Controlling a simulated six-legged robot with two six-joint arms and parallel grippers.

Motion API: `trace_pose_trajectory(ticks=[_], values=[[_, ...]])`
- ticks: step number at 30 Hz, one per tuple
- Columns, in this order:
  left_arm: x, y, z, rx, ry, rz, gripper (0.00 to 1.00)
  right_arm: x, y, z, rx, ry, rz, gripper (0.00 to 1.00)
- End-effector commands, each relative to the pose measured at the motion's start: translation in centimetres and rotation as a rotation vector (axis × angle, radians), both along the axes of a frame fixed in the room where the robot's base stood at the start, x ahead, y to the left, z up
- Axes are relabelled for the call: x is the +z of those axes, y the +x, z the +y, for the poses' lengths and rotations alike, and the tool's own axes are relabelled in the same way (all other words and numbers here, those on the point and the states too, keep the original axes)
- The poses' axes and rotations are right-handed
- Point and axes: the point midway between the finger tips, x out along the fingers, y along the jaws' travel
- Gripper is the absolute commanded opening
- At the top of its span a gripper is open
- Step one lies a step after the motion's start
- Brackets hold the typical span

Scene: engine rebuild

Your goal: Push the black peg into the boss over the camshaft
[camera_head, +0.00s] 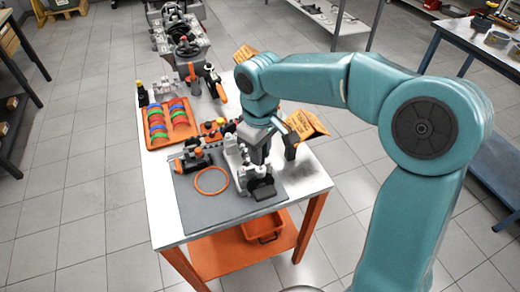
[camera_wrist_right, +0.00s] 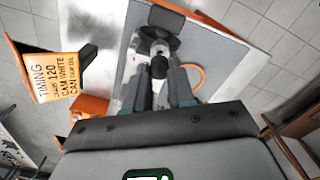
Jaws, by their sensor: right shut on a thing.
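In the head view the right gripper (camera_head: 268,150) hangs over the small grey-white engine (camera_head: 243,170) on the mat; the peg cannot be made out there. The boss and camshaft are hidden or too small to tell, so I cannot tell whether the peg touches the boss.
An orange ring (camera_head: 212,181) lies on the grey mat (camera_head: 205,217). An orange tray (camera_head: 160,138) of coloured rings and a dark bottle (camera_head: 143,94) stand farther back. An orange printed card (camera_head: 305,125) stands at the table's right edge. The mat's front left is clear.

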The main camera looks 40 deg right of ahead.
Motion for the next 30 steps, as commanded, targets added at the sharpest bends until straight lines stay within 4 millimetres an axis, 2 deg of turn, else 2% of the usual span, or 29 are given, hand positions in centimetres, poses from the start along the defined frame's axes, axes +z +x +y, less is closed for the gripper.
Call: trace_pose_trajectory(ticks=[30], values=[[-1.2,0.0,0.0,0.000,0.000,0.000,0.44,-1.6,0.0,0.0,0.000,0.000,0.000,0.00]])
